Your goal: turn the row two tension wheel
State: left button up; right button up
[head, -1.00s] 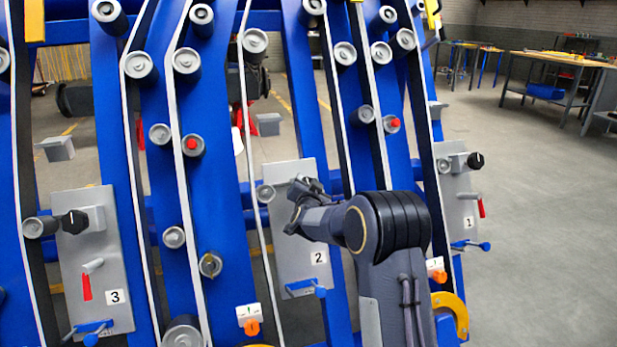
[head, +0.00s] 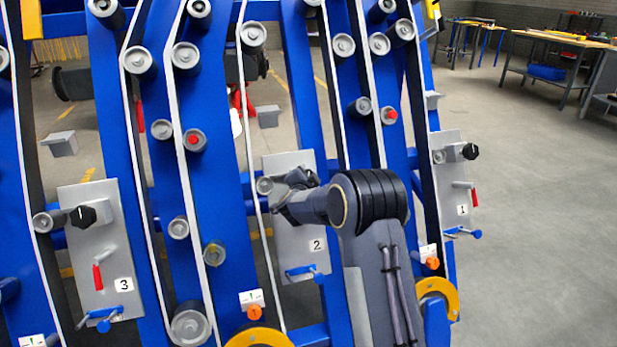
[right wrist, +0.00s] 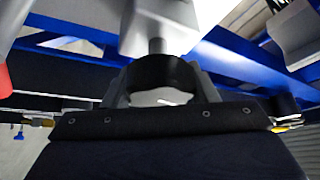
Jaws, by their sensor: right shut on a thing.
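The row two panel (head: 290,235) is a grey plate labelled 2, upright on the blue frame. My right gripper (head: 293,180) is at its upper part, coming from the right. In the right wrist view, its fingers (right wrist: 160,97) are shut around the black tension wheel (right wrist: 160,74), one on each side. The wheel sits on a short shaft from a grey block (right wrist: 158,25). In the head view my gripper hides most or all of this wheel. My left gripper is not in view.
Panel 3 (head: 100,260), with a black wheel (head: 83,217) and red handle (head: 98,277), is at left. Panel 1 (head: 452,190) is at right. Pale belts run over grey rollers (head: 186,55) close around my arm. A blue handle (head: 300,271) is below my gripper. Open floor (head: 540,200) is at right.

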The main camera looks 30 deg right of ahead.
jog(key=o, duration=1)
jog(key=p+v, duration=0.1)
jog(key=v, duration=0.6)
jog(key=shift+s+a+r, duration=0.1)
jog(key=shift+s+a, duration=0.15)
jog(key=shift+s, duration=0.05)
